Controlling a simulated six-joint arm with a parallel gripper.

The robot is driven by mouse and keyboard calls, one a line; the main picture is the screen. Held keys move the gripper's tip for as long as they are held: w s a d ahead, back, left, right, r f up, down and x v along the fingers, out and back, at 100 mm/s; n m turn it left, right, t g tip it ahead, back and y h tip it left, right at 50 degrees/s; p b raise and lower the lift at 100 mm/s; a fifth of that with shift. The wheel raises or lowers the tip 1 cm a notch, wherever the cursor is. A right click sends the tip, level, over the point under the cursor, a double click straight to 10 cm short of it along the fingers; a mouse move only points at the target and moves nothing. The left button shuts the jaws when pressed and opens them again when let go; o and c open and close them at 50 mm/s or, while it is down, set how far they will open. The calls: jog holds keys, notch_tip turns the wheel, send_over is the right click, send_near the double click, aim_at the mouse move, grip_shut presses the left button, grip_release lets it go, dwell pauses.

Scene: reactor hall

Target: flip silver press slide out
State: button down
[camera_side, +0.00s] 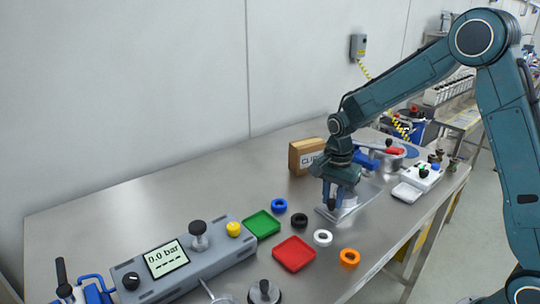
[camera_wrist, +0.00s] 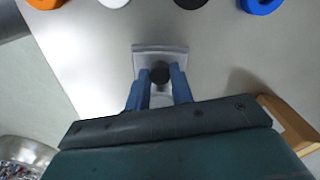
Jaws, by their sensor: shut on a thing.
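A silver-grey press slide (camera_wrist: 160,50) with a dark round knob (camera_wrist: 160,73) shows in the wrist view. My gripper (camera_wrist: 159,84) points at it, with its blue fingers on either side of the knob and closed on it. In the side view my gripper (camera_side: 340,196) is low over the silver piece (camera_side: 366,195) on the right part of the steel table. My fingers hide much of the piece there, so I cannot tell how far the slide stands out.
A cardboard box (camera_side: 303,156) stands just behind my gripper. Blue, black, white and orange (camera_side: 349,257) rings lie in front, beside green (camera_side: 262,223) and red (camera_side: 294,253) trays. A grey console (camera_side: 185,262) is at left; a white device (camera_side: 424,178) is at right. The table's back left is clear.

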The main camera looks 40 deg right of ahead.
jog(key=shift+a, duration=0.3)
jog(key=c, duration=1.2)
grip_release()
jog(key=shift+d+r, duration=0.1)
jog(key=shift+r, duration=0.4)
notch_tip(320, 180, up, 13)
